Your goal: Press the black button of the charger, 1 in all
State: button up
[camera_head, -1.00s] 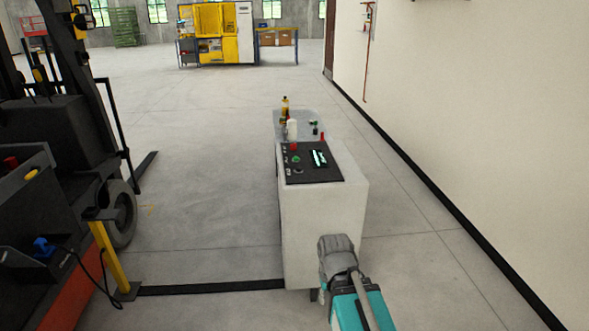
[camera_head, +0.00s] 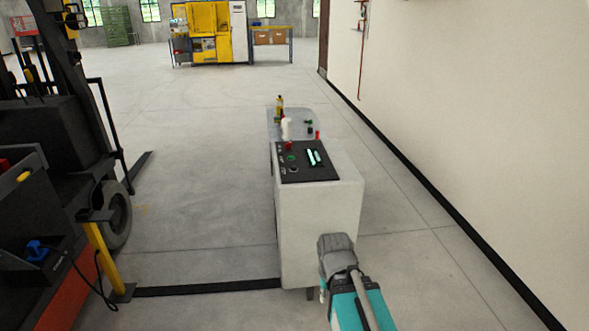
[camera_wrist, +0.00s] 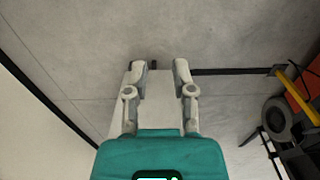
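The charger looks to be the white cabinet (camera_head: 320,225) in the middle of the head view. Its sloped black panel (camera_head: 320,174) carries a red knob (camera_head: 289,146), a green button (camera_head: 292,157), a lit green display (camera_head: 314,157) and a small dark round button (camera_head: 294,170). The labels are too small to read. In the wrist view my gripper (camera_wrist: 159,66) has its two fingers apart with nothing held. White cabinet surface shows between and below the fingers. In the head view my arm end is low in front of the cabinet, below the panel.
A grey table (camera_head: 292,116) with bottles and small items stands behind the cabinet. A forklift (camera_head: 60,130) and a yellow post (camera_head: 107,258) stand at left. A white wall (camera_head: 480,110) runs along the right. The floor between is clear.

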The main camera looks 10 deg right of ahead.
grip_shut()
jog(key=shift+d, duration=0.1)
dwell(1.0)
